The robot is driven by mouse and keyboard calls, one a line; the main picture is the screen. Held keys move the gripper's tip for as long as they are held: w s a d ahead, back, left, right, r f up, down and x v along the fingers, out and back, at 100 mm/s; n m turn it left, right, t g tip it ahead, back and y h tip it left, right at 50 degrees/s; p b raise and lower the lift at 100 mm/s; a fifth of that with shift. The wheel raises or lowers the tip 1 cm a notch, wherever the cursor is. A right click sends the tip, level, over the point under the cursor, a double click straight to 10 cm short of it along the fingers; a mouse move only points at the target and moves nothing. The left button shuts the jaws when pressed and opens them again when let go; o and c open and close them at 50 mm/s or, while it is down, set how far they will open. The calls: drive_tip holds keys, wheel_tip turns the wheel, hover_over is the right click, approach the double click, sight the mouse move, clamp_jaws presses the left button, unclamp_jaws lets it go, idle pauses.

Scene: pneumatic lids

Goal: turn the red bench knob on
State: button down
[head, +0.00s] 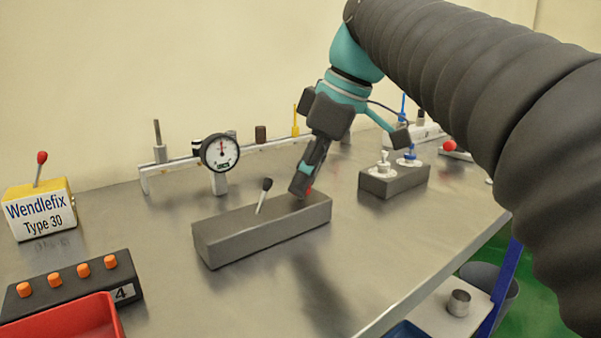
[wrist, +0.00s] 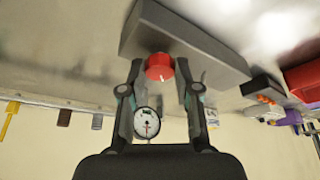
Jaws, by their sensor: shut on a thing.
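The red bench knob (wrist: 159,67) sits on top of a long dark grey block (head: 262,229) on the bench, near the block's right end. In the head view only a small red part of the knob (head: 308,190) shows beside my fingers. My gripper (head: 300,187) reaches down to it from above. In the wrist view my gripper (wrist: 160,75) has one finger on each side of the knob and is shut on it. A black-tipped lever (head: 264,193) stands on the same block, left of my gripper. The knob's turn position cannot be made out.
A dial gauge (head: 220,152) hangs on a rail behind the block. A smaller grey block with valves (head: 393,181) stands to the right. At left are a Wendlefix box (head: 40,212), an orange-button panel (head: 70,283) and a red tray (head: 68,322).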

idle(0.3)
drive_tip(key=c, duration=0.8)
unclamp_jaws()
drive_tip(key=shift+v, duration=3.75)
